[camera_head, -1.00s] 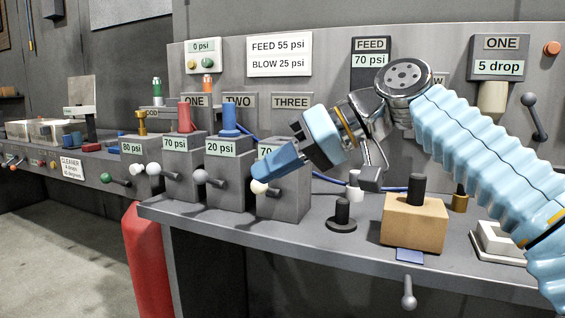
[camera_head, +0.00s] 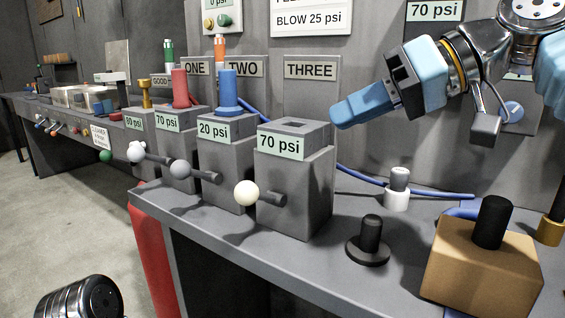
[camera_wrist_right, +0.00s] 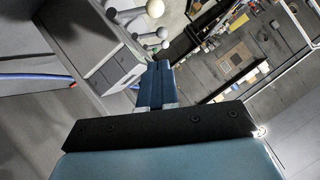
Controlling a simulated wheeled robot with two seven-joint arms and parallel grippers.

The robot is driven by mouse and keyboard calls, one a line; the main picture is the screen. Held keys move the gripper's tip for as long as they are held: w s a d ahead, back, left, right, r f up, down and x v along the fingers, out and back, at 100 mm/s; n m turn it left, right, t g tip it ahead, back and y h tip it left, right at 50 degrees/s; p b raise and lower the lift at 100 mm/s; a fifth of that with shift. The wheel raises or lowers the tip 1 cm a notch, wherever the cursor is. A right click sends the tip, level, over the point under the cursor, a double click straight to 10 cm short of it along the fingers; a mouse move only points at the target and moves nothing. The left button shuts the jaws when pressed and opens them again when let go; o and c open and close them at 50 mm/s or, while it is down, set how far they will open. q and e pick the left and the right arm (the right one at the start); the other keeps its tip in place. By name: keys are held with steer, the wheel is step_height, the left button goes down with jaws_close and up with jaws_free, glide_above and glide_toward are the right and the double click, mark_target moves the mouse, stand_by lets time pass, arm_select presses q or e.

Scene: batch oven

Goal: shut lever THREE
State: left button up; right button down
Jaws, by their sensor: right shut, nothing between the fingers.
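The block under the THREE sign (camera_head: 310,70) is a grey box (camera_head: 292,185) labelled 70 psi, with a square hole in its top. Its lever has a cream ball knob (camera_head: 246,193) on a short dark rod and points left across the box's front. My right gripper (camera_head: 336,116) has blue fingers, shut and empty, pointing left just above and right of this box, apart from the lever. Its fingers show in the right wrist view (camera_wrist_right: 158,85), with pale lever knobs (camera_wrist_right: 162,33) beyond them. My left gripper is not in view.
To the left stand the 20 psi box (camera_head: 222,160) with a blue plug and grey-knobbed lever (camera_head: 181,169), and another 70 psi box (camera_head: 173,145) with a red plug. To the right are a black peg (camera_head: 371,235), a white fitting (camera_head: 397,190) and a tan block (camera_head: 480,268).

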steer(key=b, duration=0.2)
glide_above(260, 197)
steer(key=s+d, duration=0.2)
step_height(260, 197, down, 8)
steer(key=shift+w+f, duration=0.15)
steer(key=shift+w, duration=0.05)
steer(key=shift+a, duration=0.1)
